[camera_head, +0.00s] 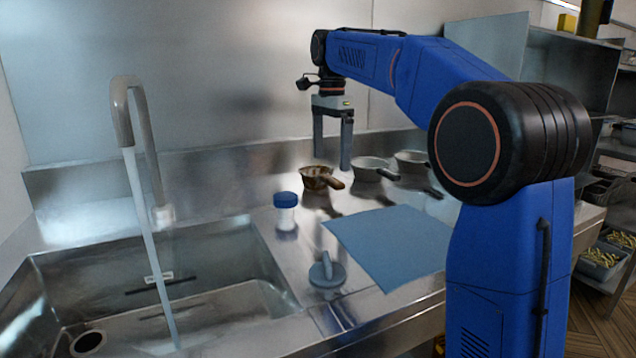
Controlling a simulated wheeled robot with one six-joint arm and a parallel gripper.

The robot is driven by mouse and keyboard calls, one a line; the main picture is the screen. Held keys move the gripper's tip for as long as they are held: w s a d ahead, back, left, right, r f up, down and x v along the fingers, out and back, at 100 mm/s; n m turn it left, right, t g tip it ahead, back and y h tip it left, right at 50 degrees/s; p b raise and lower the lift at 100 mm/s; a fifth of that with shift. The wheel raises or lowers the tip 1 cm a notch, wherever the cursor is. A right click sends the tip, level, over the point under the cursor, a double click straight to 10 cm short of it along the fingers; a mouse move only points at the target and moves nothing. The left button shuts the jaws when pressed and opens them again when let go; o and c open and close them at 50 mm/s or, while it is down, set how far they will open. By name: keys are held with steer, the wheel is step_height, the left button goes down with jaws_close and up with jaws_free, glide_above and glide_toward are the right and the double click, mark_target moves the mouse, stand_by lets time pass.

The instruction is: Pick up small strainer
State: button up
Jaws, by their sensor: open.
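Several small handled vessels stand in a row on the steel counter, and I cannot tell for certain which is the small strainer. A brown, copper-coloured one (315,179) is at the left, its dark handle pointing right. A pale metal one (369,169) is in the middle, and another pale metal one (410,160) is at the right, partly hidden by my arm. My gripper (332,162) points down with its fingers apart and nothing between them. It appears above or behind the brown vessel and left of the pale ones; the exact height gap is unclear.
A blue cloth (385,243) lies on the counter in front of the vessels. A blue-lidded jar (286,212) and a blue-grey round object with an upright handle (327,270) stand left of it. A sink (190,262) with a tall faucet (124,105) is at left. A steel wall is behind.

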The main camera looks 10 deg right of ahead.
mark_target(332, 178)
steer(key=shift+s+d+f, duration=0.1)
steer(key=shift+f, duration=1.3)
steer(key=shift+s+f, duration=0.1)
steer(key=shift+f, duration=1.3)
steer(key=shift+c, duration=0.4)
steer(key=c, duration=1.1)
steer(key=shift+r, duration=0.15)
